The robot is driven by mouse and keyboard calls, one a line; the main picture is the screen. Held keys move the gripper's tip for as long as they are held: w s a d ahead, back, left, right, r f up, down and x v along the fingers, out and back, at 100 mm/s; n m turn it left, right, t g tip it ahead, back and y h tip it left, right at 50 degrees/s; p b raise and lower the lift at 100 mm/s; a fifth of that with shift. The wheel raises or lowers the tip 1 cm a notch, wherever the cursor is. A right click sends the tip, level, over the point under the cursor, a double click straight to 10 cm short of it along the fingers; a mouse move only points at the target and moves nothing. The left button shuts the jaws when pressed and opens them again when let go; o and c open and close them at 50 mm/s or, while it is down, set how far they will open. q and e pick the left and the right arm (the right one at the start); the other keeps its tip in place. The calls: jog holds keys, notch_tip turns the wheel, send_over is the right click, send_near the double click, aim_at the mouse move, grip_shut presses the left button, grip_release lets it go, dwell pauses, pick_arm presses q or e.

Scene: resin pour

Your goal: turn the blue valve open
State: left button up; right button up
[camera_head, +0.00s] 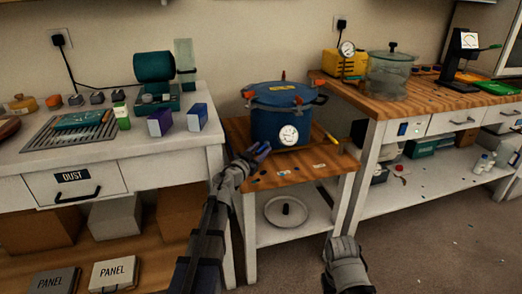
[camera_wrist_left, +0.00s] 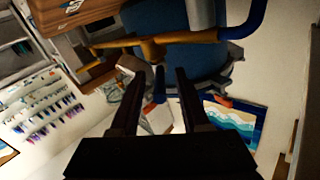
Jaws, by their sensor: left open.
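A blue pressure pot (camera_head: 280,126) with a white gauge (camera_head: 288,135) stands on a small wooden-topped stand. My left gripper (camera_head: 257,153) is at the pot's lower left front, its fingers open. A small blue piece, likely the blue valve's handle, shows at its fingertips. In the left wrist view, the pot (camera_wrist_left: 190,58) and a brass pipe (camera_wrist_left: 155,44) lie ahead of the open fingers (camera_wrist_left: 168,75). A dark blue lever (camera_wrist_left: 160,84) shows between them; contact cannot be told. My right gripper (camera_head: 345,262) is low in front of the stand, away from the pot; its jaws are unclear.
A white bench (camera_head: 110,155) with a teal machine (camera_head: 154,72) stands at left. A wooden-topped bench (camera_head: 425,99) at right holds a clear pot (camera_head: 390,75) and a yellow pump (camera_head: 345,62). Small items lie on the stand's front (camera_head: 305,176). Floor at lower right is clear.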

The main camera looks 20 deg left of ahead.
pick_arm(q)
jog(key=s, duration=0.2)
jog(key=s+a, duration=0.1)
jog(key=s, duration=0.4)
jog(key=shift+s+a, duration=0.15)
jog(key=shift+a, duration=0.1)
jog(key=shift+w+d+r, duration=0.15)
jog(key=shift+w+d, duration=0.05)
jog(key=shift+d, duration=0.05)
jog(key=shift+c, duration=1.3)
jog(key=d+y, duration=0.1)
jog(key=w+d+r+y+p, duration=0.1)
jog(key=d+m+y+p, duration=0.1)
jog(key=shift+w+d+r, duration=0.35)
jog(key=shift+w+r, duration=0.05)
jog(key=c, duration=0.4)
jog(key=d+y, duration=0.2)
jog(key=d+r+m+y+p, duration=0.1)
jog(key=shift+s+d+y+p, duration=0.15)
jog(key=shift+d+y+p, duration=0.15)
jog(key=shift+d+y, duration=0.1)
grip_shut()
jog(key=s+d+m+g+y+p, duration=0.2)
jog(key=s+d+m+g+y, duration=0.1)
jog(key=s+d+y, duration=0.2)
jog(key=shift+s+d+f+g+y, duration=0.2)
jog(key=shift+s+d+g+y, duration=0.15)
jog(key=shift+s, duration=0.3)
